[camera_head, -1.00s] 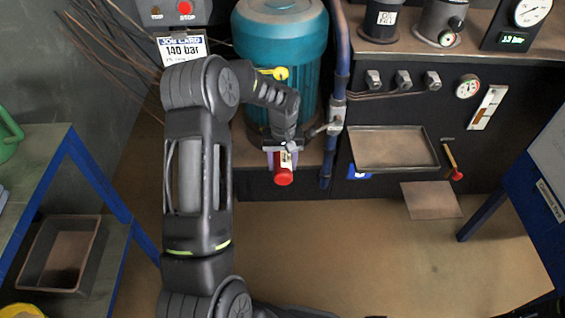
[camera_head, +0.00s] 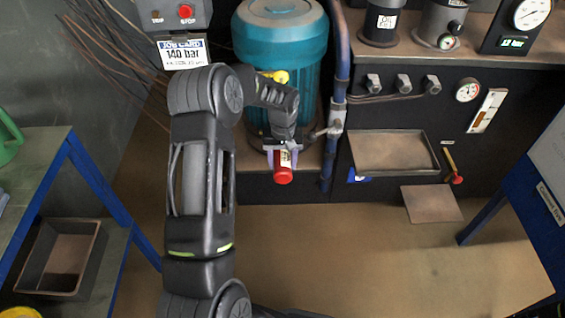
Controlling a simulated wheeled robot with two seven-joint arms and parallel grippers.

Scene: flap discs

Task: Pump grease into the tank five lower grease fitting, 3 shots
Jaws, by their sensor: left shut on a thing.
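My left gripper (camera_head: 283,149) is shut on a small tool with a red end (camera_head: 283,178) and a pale label, in front of the teal motor (camera_head: 280,60). The red end points down toward me; the rest of the tool is partly hidden by the gripper. A blue pipe with a grey valve block (camera_head: 337,116) stands just right of the gripper. Three small grey fittings (camera_head: 403,83) sit in a row on the dark panel, with thin pipes running from them. I cannot tell which fitting is the tank five lower one. My right gripper is not in view.
An empty tray (camera_head: 390,165) and a red-ended handle (camera_head: 456,178) are on the dark panel at right. A dial gauge (camera_head: 532,12) stands at top right. Blue-framed stands (camera_head: 100,185) flank both sides. The brown floor (camera_head: 350,250) in the middle is clear.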

